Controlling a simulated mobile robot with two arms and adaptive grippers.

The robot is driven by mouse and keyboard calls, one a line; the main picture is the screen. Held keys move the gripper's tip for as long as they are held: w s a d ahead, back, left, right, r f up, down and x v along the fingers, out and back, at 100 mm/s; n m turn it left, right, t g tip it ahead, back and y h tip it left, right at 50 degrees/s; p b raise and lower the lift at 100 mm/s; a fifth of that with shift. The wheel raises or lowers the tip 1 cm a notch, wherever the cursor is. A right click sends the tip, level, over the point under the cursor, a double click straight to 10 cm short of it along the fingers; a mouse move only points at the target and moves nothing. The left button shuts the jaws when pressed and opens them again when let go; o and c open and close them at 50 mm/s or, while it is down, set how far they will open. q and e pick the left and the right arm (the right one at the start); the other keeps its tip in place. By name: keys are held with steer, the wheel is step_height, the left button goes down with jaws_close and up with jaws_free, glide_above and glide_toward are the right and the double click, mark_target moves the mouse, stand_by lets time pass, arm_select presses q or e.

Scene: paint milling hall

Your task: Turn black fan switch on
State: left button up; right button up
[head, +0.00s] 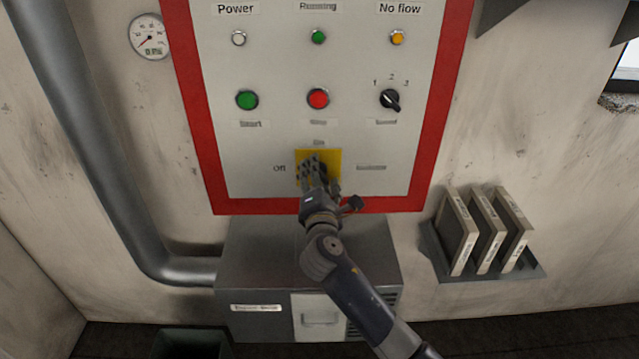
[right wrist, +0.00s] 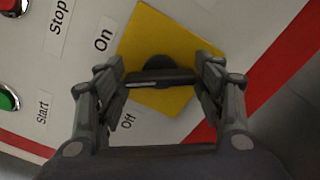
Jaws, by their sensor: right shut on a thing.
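The black fan switch (right wrist: 160,65) is a dark rotary knob on a yellow square plate (head: 334,157) low on the control panel. My right gripper (head: 314,168) is in front of it in the head view and hides most of it. In the right wrist view my right gripper (right wrist: 163,80) has one finger at each end of the knob's bar and is shut on it. A pale line on the bar points left there, between the "On" label (right wrist: 103,40) and the "Off" label (right wrist: 128,121). My left gripper is not in view.
Above the switch are a green button (head: 247,100), a red button (head: 318,98) and a black selector (head: 390,99). A grey metal box (head: 265,265) stands below the panel. A rack of binders (head: 483,235) is on the right, a pipe (head: 95,140) on the left.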

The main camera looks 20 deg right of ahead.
steer(key=shift+f+m+b, duration=0.15)
steer(key=shift+m+b, duration=1.55)
steer(key=shift+m, duration=1.6)
steer(key=o, duration=1)
steer(key=shift+o, duration=0.2)
steer(key=shift+s, duration=0.1)
steer(key=v, duration=1.1)
steer(key=shift+s, duration=0.4)
steer(key=shift+a, duration=0.1)
